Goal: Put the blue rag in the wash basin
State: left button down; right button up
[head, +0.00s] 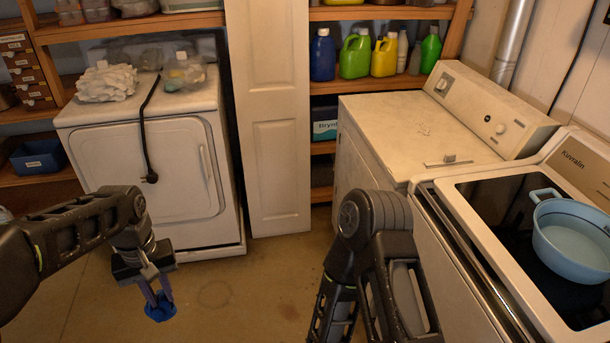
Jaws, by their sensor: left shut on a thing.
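The blue rag (160,311) is a small dark blue bundle at the lower left of the head view. My left gripper (158,294) points down and is shut on it, holding it in front of the white dryer, with floor behind it in the picture. The wash basin (541,240) is a light blue round tub with a handle at the far right. It sits in the open top of the right-hand washing machine, and its visible inside looks empty. My right arm shows at the lower middle, but its gripper is out of view.
A white front-door dryer (185,170) with white cloths (107,82) on top stands at the left. A closed top-loading washer (415,125) stands between the door panel (275,130) and the open machine (470,215). Bottles (355,57) line the back shelf. Floor at lower left is clear.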

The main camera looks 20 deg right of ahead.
aim_at(571, 253)
jog(key=i+z, duration=0.7)
jog(key=z, duration=0.5)
jog(key=j+z, duration=0.1)
jog(key=z, duration=0.35)
jog(key=j+z, duration=0.1)
jog(key=z, duration=0.4)
jog(key=j+z, duration=0.1)
jog(key=z, duration=0.85)
jog(key=j+z, duration=0.15)
jog(key=z, duration=0.8)
